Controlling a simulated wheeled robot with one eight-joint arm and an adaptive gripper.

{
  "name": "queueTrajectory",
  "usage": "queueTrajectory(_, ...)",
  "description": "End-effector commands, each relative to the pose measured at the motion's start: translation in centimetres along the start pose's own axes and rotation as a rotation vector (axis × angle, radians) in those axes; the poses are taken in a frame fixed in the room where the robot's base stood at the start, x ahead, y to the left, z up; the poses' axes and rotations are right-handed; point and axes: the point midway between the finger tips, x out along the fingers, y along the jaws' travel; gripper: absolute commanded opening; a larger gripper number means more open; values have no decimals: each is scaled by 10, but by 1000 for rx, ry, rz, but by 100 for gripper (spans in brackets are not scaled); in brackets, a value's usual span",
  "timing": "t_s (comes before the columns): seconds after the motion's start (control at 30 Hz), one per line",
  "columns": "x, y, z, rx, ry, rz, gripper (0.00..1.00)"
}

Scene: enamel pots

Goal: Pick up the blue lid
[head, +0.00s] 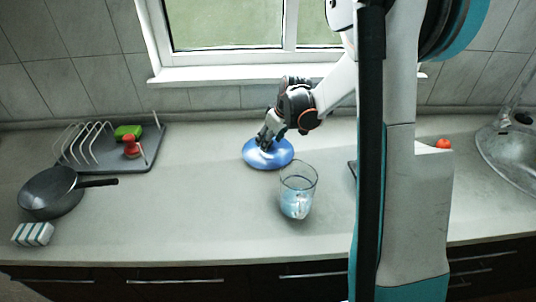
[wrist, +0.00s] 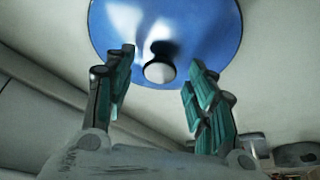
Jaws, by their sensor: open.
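The blue lid (head: 280,158) lies on the counter near the back, below the window in the head view. It is round and shiny, and in the wrist view the lid (wrist: 105,22) shows a pale round knob (wrist: 160,72) at its centre. My gripper (head: 266,141) is over the lid in the head view, hiding its knob there. In the wrist view my gripper (wrist: 162,72) is open, with one finger on each side of the knob. Nothing is held. I cannot tell whether the fingertips touch the lid.
A clear glass (head: 298,190) stands just in front of the lid. A sink (head: 510,155) is at the far right. The counter's middle left is clear.

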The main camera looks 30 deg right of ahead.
Motion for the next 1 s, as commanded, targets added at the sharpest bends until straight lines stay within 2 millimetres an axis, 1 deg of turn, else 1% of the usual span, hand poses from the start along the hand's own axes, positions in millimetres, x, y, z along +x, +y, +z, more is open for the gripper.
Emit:
queueTrajectory(0.03,8,0,1,0,0,0,51)
queueTrajectory(0.07,10,0,0,0,0,0,51)
queueTrajectory(0.27,9,0,0,0,0,0,51)
queueTrajectory(0.3,9,0,0,0,0,0,48)
queueTrajectory(0.37,9,0,0,0,0,0,35)
queueTrajectory(0.4,9,0,0,0,0,0,26)
queueTrajectory(0.5,9,0,0,0,0,0,6)
queueTrajectory(0.83,8,0,0,1,0,0,6)
queueTrajectory(1.0,-1,0,-4,1,0,0,6)
